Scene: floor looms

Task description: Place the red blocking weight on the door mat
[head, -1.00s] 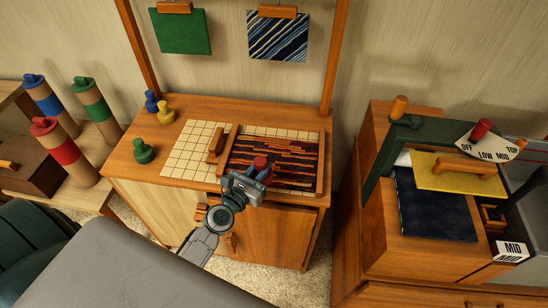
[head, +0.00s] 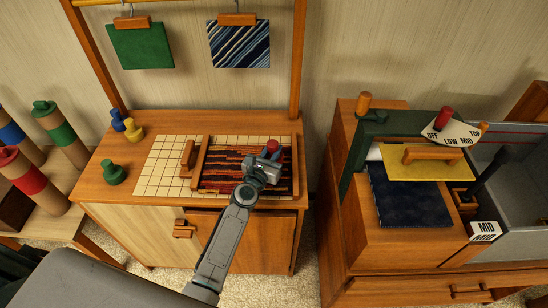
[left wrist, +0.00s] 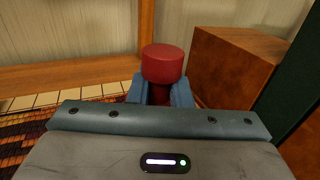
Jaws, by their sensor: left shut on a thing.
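My left gripper (head: 270,158) is shut on the red blocking weight (head: 272,146). In the left wrist view the weight's round red head (left wrist: 162,62) stands upright between the blue-grey fingers (left wrist: 181,92); its lower part is hidden. A woven mat with red, orange and dark stripes (head: 225,172), which I take as the door mat, lies on the gridded board (head: 158,178). The gripper and weight show over the mat's right part; I cannot tell the gap below the weight. My right gripper is not in view.
Blue (head: 117,120), yellow (head: 133,131) and green (head: 114,173) weights stand left of the board. A wooden block (head: 188,158) lies beside the mat. Green (head: 140,45) and striped (head: 239,44) cloths hang behind. A press (head: 400,150) with a yellow plate stands right.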

